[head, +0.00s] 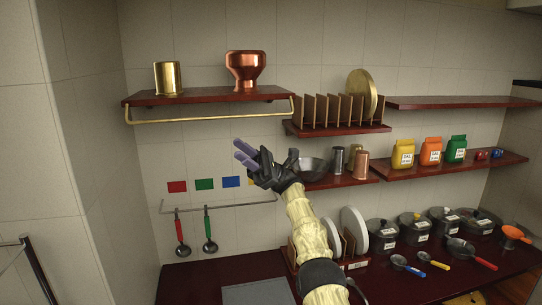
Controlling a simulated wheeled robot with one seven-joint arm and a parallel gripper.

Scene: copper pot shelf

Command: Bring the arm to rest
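My gripper (239,149) is raised in the middle of the head view, in front of the tiled wall and below the left upper shelf. Its two grey-purple fingers point left, with a small gap between them and nothing held. My pale yellow arm (305,222) reaches up to it from the bottom of the view. The gripper appears apart from the shelves.
The left shelf (205,94) holds a brass cup (168,78) and a copper pot (246,70), with a brass rail (210,119) below. A dark metal bowl (311,169) stands close right of my gripper. Ladles (209,246) hang lower left. Lidded pots (415,228) crowd the counter's right.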

